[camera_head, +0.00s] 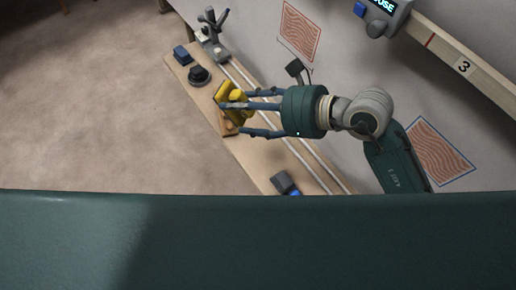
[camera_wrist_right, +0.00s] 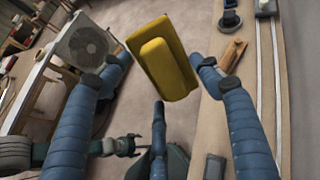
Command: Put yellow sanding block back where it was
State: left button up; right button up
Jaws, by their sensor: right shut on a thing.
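The yellow sanding block (camera_head: 236,94), with a raised yellow grip, is held at my right gripper (camera_head: 232,108) above the narrow wooden bench. In the right wrist view the block (camera_wrist_right: 170,75) shows between the blue fingers of the right gripper (camera_wrist_right: 160,66), tilted in the picture. The right gripper is shut on it. The block's far side is hidden.
The bench (camera_head: 250,160) runs along the wall. A brown wooden piece (camera_head: 228,127) lies on it close under the gripper. A black round object (camera_head: 198,75), a blue block (camera_head: 182,55) and a grey clamp-like fixture (camera_head: 212,30) stand at the far end; a dark grey object (camera_head: 285,183) is nearer.

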jog(key=s+a+f+n+g+h+p, duration=0.4)
jog(key=a+f+n+g+h, duration=0.25)
jog(key=a+n, duration=0.25)
pick_arm(q)
notch_tip(320, 180, up, 7)
jog(key=p, duration=0.3)
pick_arm(e)
jog(key=w+d+f+n+t+h, duration=0.25)
jog(key=w+d+h, duration=0.4)
jog(key=d, duration=0.65)
jog(key=f+b, duration=0.3)
jog(key=f, duration=0.2)
jog(key=w+f+y+b, duration=0.1)
jog(key=f+b, duration=0.2)
jog(key=f, duration=0.2)
jog(key=w+f+y+b, duration=0.1)
jog(key=f+b, duration=0.2)
jog(key=f, duration=0.2)
jog(key=shift+d+f+g, duration=0.15)
jog(key=shift+f+g, duration=0.15)
jog(key=shift+f, duration=0.05)
notch_tip(320, 180, down, 5)
jog(key=b, duration=0.3)
pick_arm(q)
notch_tip(320, 180, down, 12)
jog(key=shift+s+r, duration=0.15)
pick_arm(e)
jog(key=shift+r, duration=0.15)
jog(key=o, duration=1.1)
